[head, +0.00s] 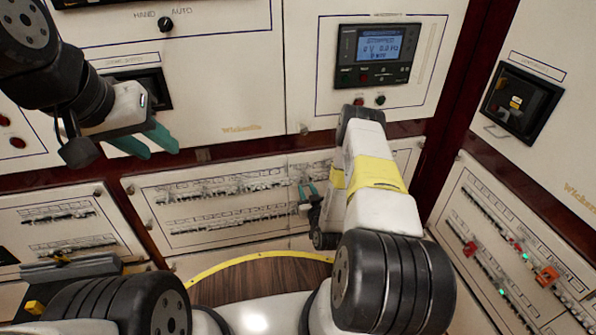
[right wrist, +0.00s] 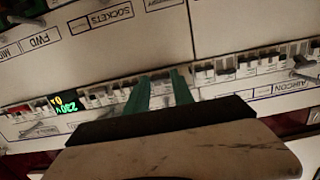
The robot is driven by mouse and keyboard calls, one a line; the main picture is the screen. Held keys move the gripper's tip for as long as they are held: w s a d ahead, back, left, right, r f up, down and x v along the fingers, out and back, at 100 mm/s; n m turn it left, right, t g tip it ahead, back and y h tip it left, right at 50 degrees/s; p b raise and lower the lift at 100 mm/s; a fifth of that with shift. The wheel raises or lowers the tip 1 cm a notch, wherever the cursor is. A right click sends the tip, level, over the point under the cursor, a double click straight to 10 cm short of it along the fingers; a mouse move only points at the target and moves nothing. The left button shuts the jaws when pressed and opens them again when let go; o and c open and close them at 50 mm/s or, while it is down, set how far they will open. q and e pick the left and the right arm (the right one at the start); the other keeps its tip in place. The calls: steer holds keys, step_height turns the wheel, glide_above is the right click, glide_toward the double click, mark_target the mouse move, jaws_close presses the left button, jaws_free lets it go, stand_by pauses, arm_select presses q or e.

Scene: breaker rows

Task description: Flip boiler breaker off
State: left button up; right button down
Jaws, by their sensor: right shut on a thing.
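The middle breaker panel (head: 235,225) carries rows of small breakers on the lower wall in the head view. My right gripper (head: 309,190) is at the right end of these rows, partly hidden by my arm. In the right wrist view its teal fingers (right wrist: 160,78) reach into a breaker row and are shut on a small breaker switch between their tips. The switch is mostly hidden by the fingers, and no boiler label is readable. My left gripper (head: 150,139) hangs in front of the upper left panel, fingers apart and empty.
A 230 V display (right wrist: 66,104) and an AIRCON label (right wrist: 285,90) flank the fingers in the right wrist view. A SOCKETS label (right wrist: 111,17) is above. Other breakers sit close on both sides. A right-hand panel (head: 480,240) has red and orange switches.

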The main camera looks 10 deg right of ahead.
steer(key=shift+f+t, duration=0.35)
steer(key=shift+t, duration=0.05)
steer(key=c, duration=1.1)
jaws_free()
steer(key=shift+w, duration=0.1)
steer(key=s, duration=0.7)
steer(key=shift+s+d+r, duration=0.1)
steer(key=shift+s+r, duration=0.15)
steer(key=shift+s, duration=0.15)
steer(key=shift+s, duration=0.1)
